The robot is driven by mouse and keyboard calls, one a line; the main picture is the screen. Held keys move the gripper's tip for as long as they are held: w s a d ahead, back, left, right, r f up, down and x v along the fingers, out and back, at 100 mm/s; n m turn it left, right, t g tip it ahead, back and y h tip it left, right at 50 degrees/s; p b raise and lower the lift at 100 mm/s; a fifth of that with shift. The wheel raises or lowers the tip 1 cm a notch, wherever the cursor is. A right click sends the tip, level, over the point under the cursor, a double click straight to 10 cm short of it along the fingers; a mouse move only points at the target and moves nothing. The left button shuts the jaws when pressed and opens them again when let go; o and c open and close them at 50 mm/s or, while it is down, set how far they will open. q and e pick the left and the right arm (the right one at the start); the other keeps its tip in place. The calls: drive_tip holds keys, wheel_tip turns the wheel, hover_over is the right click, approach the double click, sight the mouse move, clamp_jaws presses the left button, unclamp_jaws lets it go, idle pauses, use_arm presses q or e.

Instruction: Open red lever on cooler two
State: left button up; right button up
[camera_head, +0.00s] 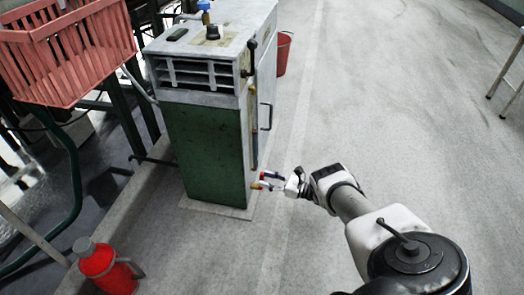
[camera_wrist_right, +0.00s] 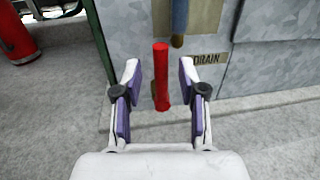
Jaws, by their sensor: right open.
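The cooler (camera_head: 205,150) is a cabinet with a green side panel and a pale top, standing at the centre left in the head view. The red lever (camera_wrist_right: 162,80) is low on its grey front in the right wrist view, beside a "DRAIN" label (camera_wrist_right: 207,59). My right gripper (camera_wrist_right: 161,92) is open, with one purple-padded finger on each side of the lever and gaps to both. In the head view, my right gripper (camera_head: 264,181) is at the cooler's lower right edge. My left gripper is not in view.
A red crate (camera_head: 65,50) sits on a dark green frame at the upper left. A red canister (camera_head: 105,268) stands on the floor at the lower left. A red bucket (camera_head: 284,53) is behind the cooler.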

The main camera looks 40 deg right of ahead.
drive_tip(key=v, duration=0.9)
drive_tip(key=shift+s, duration=0.2)
drive_tip(key=shift+d, duration=0.1)
